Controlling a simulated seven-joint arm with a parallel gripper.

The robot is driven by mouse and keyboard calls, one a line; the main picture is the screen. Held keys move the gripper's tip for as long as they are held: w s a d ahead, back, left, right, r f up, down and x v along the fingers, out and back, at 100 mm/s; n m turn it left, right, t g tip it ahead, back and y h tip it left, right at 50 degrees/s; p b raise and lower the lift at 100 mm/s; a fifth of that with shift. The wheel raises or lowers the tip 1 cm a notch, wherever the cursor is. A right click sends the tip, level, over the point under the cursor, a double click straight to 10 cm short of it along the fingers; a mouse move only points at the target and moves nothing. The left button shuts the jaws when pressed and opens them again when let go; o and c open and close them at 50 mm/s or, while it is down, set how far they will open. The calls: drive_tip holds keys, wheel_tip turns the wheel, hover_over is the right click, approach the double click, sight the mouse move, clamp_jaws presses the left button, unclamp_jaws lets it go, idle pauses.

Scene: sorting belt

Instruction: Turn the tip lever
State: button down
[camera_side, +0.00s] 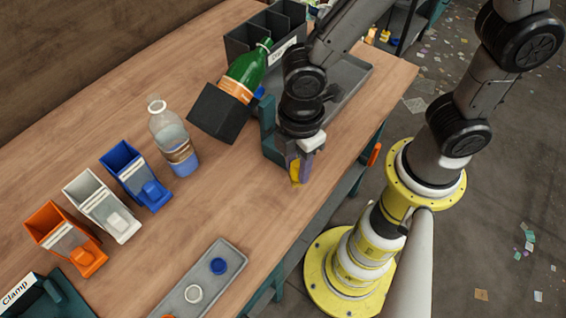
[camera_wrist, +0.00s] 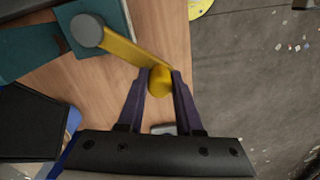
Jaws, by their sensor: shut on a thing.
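The yellow tip lever (camera_wrist: 132,51) runs from a round grey pivot (camera_wrist: 87,30) on a teal stand to a yellow knob (camera_wrist: 160,82) in the wrist view. My gripper (camera_wrist: 163,75) is shut on the knob, with one purple finger on each side. In the side view my gripper (camera_side: 299,172) is low at the table's right edge, and only a small yellow part of the lever (camera_side: 294,172) shows beside the fingers. A green bottle (camera_side: 246,67) leans in a tilted dark holder (camera_side: 218,112) on the teal stand (camera_side: 268,128).
A clear bottle (camera_side: 173,140) stands left of the holder. Orange (camera_side: 50,218), white (camera_side: 85,186) and blue (camera_side: 122,156) bins stand further left. A grey tray (camera_side: 205,276) with caps lies in front. Dark bins (camera_side: 243,37) and a grey tray (camera_side: 350,75) are behind.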

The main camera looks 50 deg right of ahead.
drive_tip(key=s+d+n, duration=0.2)
drive_tip(key=d+n, duration=0.5)
drive_tip(key=n, duration=0.2)
drive_tip(key=shift+s+d, duration=0.2)
drive_tip(key=shift+s, duration=0.1)
idle(0.4)
drive_tip(key=c, duration=0.6)
unclamp_jaws()
wheel_tip(320, 180, up, 14)
drive_tip(key=shift+f, duration=0.1)
drive_tip(key=shift+w, duration=0.1)
